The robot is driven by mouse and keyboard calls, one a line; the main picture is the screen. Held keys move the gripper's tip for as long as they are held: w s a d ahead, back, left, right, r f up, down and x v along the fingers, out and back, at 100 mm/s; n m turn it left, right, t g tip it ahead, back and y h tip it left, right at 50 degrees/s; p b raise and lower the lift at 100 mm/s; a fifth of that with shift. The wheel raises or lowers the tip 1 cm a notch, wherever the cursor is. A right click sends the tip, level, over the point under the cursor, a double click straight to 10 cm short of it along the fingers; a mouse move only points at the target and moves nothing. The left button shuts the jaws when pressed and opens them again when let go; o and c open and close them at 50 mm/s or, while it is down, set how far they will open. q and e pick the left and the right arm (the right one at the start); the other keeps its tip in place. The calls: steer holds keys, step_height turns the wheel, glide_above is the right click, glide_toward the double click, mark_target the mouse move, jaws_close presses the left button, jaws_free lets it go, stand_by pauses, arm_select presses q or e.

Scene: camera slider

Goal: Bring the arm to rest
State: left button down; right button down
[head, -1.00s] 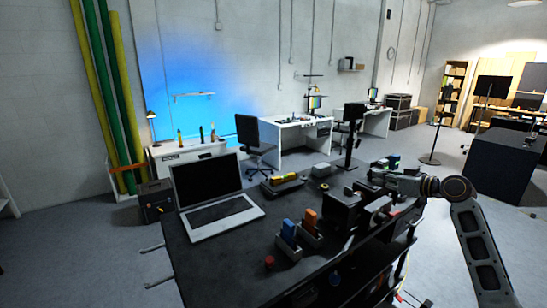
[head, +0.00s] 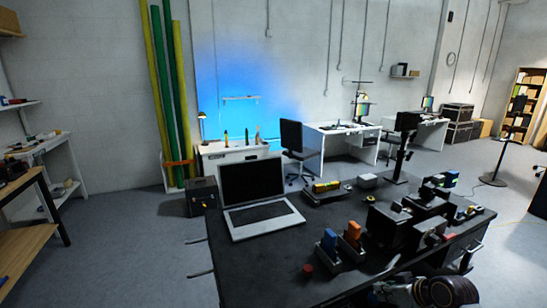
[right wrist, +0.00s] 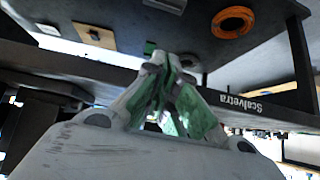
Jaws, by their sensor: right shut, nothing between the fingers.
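My right gripper (head: 388,292) is low at the bottom edge of the head view, beside the front edge of the black workbench (head: 262,262). Part of my right arm beside it is cut off by the picture edge. In the right wrist view the green-padded fingers (right wrist: 168,88) of my right gripper come together with nothing held between them. They are close to a dark edge marked "Scalvetra". My left gripper is in no view.
On the workbench are an open laptop (head: 255,195), a blue block (head: 329,241), an orange block (head: 353,230), a small red cylinder (head: 308,270) and black camera gear (head: 388,222). The right wrist view shows an orange ring (right wrist: 233,22).

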steer(key=s+a+f+m+g+h, duration=0.1)
steer(key=s+a+f, duration=0.25)
steer(key=s, duration=0.45)
steer(key=s+a+f+m+g+h, duration=0.1)
steer(key=s+a+f+g, duration=0.1)
steer(key=s+a, duration=0.35)
steer(key=s+a+f+m+g+h, duration=0.1)
steer(key=s+a+f, duration=0.1)
steer(key=s, duration=0.7)
step_height(320, 180, down, 32)
steer(key=s+g, duration=0.1)
steer(key=s, duration=0.1)
steer(key=s+d+f, duration=0.2)
steer(key=s+f, duration=0.8)
steer(key=s, duration=0.1)
steer(key=s+d+f+g, duration=0.1)
steer(key=s+d+f, duration=0.1)
steer(key=s+f, duration=0.9)
steer(key=shift+s+n+g+h, duration=0.3)
steer(key=shift+s+n, duration=0.1)
steer(key=shift+s, duration=0.15)
steer(key=shift+f, duration=0.1)
stand_by(0.4)
